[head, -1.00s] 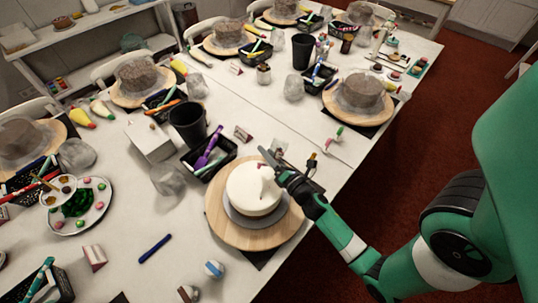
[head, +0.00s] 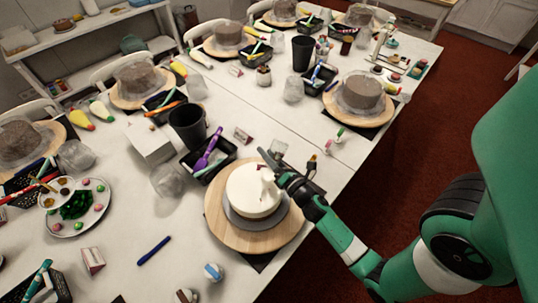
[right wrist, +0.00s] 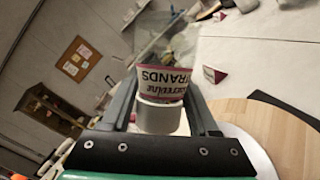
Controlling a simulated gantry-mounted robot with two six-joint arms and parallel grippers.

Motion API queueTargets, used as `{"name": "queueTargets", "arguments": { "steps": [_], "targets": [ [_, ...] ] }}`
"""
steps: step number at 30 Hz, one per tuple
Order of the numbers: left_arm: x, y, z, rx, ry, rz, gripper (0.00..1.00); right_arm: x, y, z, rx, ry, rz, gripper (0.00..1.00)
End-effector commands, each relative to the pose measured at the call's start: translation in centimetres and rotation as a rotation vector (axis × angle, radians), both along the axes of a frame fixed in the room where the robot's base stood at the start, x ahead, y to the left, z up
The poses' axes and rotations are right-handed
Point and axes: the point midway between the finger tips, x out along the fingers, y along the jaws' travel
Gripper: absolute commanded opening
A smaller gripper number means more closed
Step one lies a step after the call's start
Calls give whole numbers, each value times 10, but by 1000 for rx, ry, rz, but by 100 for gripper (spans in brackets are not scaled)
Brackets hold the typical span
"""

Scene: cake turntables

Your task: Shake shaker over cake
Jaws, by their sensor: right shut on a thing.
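A white cake (head: 250,192) stands on a grey board on a round wooden turntable (head: 222,222) at the near table edge. My right gripper (head: 268,164) is at the cake's upper right edge in the head view. In the right wrist view it is shut on the shaker (right wrist: 166,82), which has a white end, a red-and-white label with upside-down lettering and a clear part. In the head view the shaker is mostly hidden by the fingers. My left gripper is not in view.
A black tray with a purple tool (head: 207,152) and a black cup (head: 187,124) stand behind the cake. A blue pen (head: 154,250) lies to the left. Other brown cakes (head: 362,92) on turntables line the table. The table's right edge is close to my arm.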

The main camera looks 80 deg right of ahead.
Motion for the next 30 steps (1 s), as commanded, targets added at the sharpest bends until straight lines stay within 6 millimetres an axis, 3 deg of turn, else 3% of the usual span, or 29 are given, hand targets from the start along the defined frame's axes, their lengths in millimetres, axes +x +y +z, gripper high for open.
{"name": "queueTargets", "arguments": {
  "steps": [9,18,25,30],
  "targets": [
    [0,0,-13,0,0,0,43,0,1,1,-62,15,1,0],
    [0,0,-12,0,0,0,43,0,1,3,-70,17,0,0],
    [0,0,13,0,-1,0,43,-3,-11,18,-70,17,-2,0],
    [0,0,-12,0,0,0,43,0,-2,-1,-69,16,4,0]
  ]
}}
